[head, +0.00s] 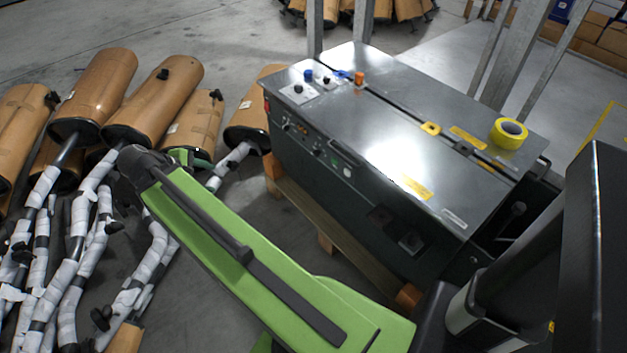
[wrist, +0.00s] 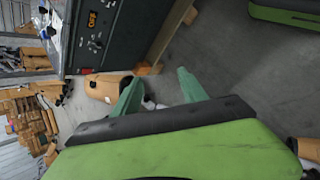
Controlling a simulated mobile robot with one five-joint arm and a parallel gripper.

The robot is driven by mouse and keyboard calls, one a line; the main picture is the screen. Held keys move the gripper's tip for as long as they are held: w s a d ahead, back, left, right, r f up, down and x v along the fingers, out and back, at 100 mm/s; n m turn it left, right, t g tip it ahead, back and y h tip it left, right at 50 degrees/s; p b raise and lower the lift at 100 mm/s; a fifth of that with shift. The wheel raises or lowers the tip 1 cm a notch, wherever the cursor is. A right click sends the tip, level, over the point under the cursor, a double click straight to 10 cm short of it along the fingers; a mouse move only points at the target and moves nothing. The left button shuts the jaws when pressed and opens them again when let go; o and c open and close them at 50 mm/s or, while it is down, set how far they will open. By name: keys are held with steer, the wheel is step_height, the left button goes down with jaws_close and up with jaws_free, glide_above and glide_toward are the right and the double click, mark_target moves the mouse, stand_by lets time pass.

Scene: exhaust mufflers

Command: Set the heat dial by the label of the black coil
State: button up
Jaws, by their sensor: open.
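A dark strapping machine (head: 375,190) with a bare metal top stands on a wooden pallet. Its front panel (head: 315,145) carries small knobs and a green button; it also shows in the wrist view (wrist: 108,35) with a small orange mark. I cannot tell which knob is the heat dial, nor read any markings. I cannot make out a black coil or its label. My gripper (head: 188,156) is left of the panel, apart from it; its fingers are partly hidden by my arm. In the wrist view my gripper (wrist: 157,82) is open and empty, with two green fingers spread.
A yellow tape roll (head: 509,132) sits on the machine top. Small black, blue and orange knobs stand near its left corner. Brown-wrapped mufflers (head: 158,100) with taped pipes crowd the floor at left. Metal posts (head: 518,55) rise behind the machine. Part of the floor behind is bare.

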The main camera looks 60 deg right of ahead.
steer(key=s+d+f+n+g+h+b, duration=0.1)
steer(key=s+d+f+n+h+b, duration=0.15)
steer(key=d+f+b, duration=0.5)
steer(key=s+d+f+n+g+h+b, duration=0.1)
steer(key=s+d+f+n+h+b, duration=0.3)
steer(key=b, duration=0.6)
steer(key=n+g+h+b, duration=0.1)
steer(key=g+h+b, duration=0.2)
steer(key=b, duration=0.9)
glide_toward(314, 155)
steer(key=x, duration=0.9)
steer(key=shift+d, duration=0.2)
